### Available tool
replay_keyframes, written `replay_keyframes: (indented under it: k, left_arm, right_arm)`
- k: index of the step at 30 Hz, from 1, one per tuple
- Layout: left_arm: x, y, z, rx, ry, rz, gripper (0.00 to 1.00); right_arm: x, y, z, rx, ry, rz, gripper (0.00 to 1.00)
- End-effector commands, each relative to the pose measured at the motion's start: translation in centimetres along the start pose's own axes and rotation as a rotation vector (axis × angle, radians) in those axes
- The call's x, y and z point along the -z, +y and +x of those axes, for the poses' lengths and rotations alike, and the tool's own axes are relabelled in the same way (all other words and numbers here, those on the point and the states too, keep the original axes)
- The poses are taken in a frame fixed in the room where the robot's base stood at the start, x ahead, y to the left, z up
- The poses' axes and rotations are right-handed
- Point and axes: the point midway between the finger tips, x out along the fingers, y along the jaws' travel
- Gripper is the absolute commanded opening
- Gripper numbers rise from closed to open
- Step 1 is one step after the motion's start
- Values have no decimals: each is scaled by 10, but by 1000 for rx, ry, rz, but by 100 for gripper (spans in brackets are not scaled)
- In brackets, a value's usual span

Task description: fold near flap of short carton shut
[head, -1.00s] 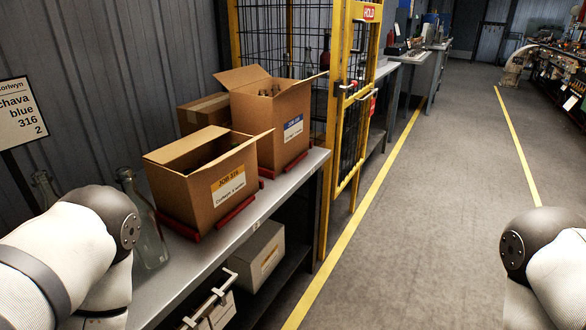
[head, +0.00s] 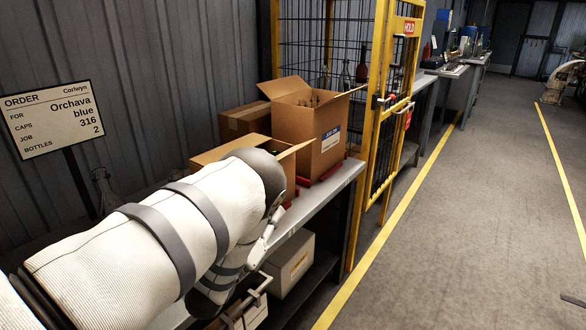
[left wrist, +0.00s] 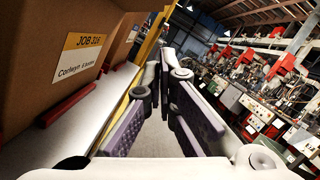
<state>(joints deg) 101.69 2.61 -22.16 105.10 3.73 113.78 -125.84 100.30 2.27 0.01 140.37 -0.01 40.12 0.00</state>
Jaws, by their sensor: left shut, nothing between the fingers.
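The short carton (head: 289,170) stands on the bench, and my left arm covers most of it in the head view. One flap (head: 297,147) sticks out at its right; its top looks open, and the near flap cannot be made out. In the head view the left gripper (head: 268,236) is low in front of the carton, partly hidden. My right gripper is not in view.
A taller open carton (head: 305,128) with a blue label stands behind, beside a closed brown box (head: 243,121). A yellow cage frame (head: 366,140) borders the bench's far end. A pale box (head: 291,263) sits on the lower shelf.

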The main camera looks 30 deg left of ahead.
Motion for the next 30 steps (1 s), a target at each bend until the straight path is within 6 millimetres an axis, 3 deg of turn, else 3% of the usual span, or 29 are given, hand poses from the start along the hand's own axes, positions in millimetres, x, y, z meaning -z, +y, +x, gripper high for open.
replay_keyframes:
  k: [6,10,13,20,24,30]
  left_arm:
    - [17,10,10,-14,26,9,0]
    - [15,9,23,-11,17,5,0]
    - [4,2,50,0,2,3,0]
    - [3,2,100,-1,2,3,0]
    - [-26,-1,106,0,-5,3,0]
    - [-37,1,108,-2,2,3,0]
  right_arm:
    - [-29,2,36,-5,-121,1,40]
    - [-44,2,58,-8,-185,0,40]
    - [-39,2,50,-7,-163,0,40]
    - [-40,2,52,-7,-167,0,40]
    - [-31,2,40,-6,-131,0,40]
    - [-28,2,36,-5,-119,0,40]
